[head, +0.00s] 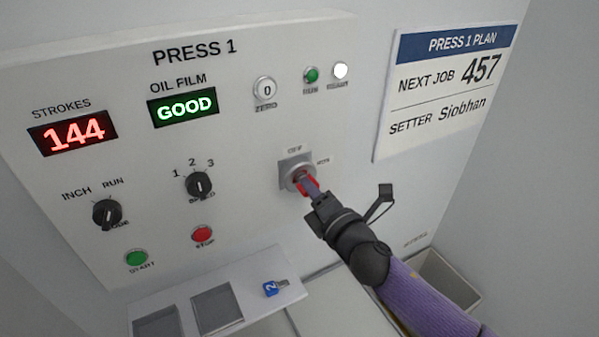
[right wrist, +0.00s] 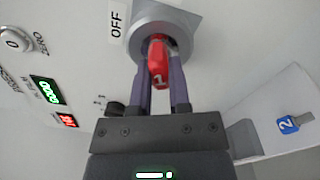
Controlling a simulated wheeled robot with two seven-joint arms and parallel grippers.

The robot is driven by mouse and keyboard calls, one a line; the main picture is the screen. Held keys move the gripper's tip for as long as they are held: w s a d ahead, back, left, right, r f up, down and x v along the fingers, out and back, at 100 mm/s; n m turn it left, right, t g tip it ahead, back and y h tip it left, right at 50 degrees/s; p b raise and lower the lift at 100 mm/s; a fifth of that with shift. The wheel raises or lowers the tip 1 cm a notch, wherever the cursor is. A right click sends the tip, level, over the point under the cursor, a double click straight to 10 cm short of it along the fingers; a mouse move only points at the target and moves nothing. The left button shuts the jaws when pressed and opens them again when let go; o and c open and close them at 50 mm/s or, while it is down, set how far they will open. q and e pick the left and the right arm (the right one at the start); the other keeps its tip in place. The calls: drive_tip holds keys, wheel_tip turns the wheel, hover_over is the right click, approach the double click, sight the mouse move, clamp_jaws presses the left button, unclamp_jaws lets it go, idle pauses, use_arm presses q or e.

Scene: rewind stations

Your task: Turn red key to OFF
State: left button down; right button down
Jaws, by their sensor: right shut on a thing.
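The red key (right wrist: 158,64), marked 1, sits in the round grey key switch (head: 291,168) on the Press 1 panel. In the head view the key (head: 311,188) is partly hidden by my gripper. My right gripper (head: 308,187) is shut on the key; in the right wrist view its two fingers (right wrist: 162,85) stand on either side of it. The OFF label (right wrist: 117,20) is above the switch in the head view; a second small label to its right is too blurred to read. I cannot tell which label the key points to. My left gripper is not in view.
A blue key marked 2 (head: 271,288) lies on the ledge (head: 180,290) below the panel. The speed knob (head: 199,184), mode knob (head: 107,213), red stop button (head: 202,236) and green start button (head: 136,259) are left of the switch. An open bin (head: 447,276) stands lower right.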

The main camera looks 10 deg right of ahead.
drive_tip(key=shift+n, duration=1)
drive_tip(key=n+p, duration=0.1)
drive_tip(key=n, duration=0.5)
drive_tip(key=shift+d+n, duration=0.1)
drive_tip(key=shift+n, duration=0.2)
drive_tip(key=n+p, duration=0.2)
drive_tip(key=n, duration=0.3)
drive_tip(key=shift+r+n, duration=0.15)
drive_tip(key=shift+n, duration=0.15)
drive_tip(key=c, duration=1)
unclamp_jaws()
drive_tip(key=shift+n, duration=0.3)
drive_tip(key=o, duration=0.5)
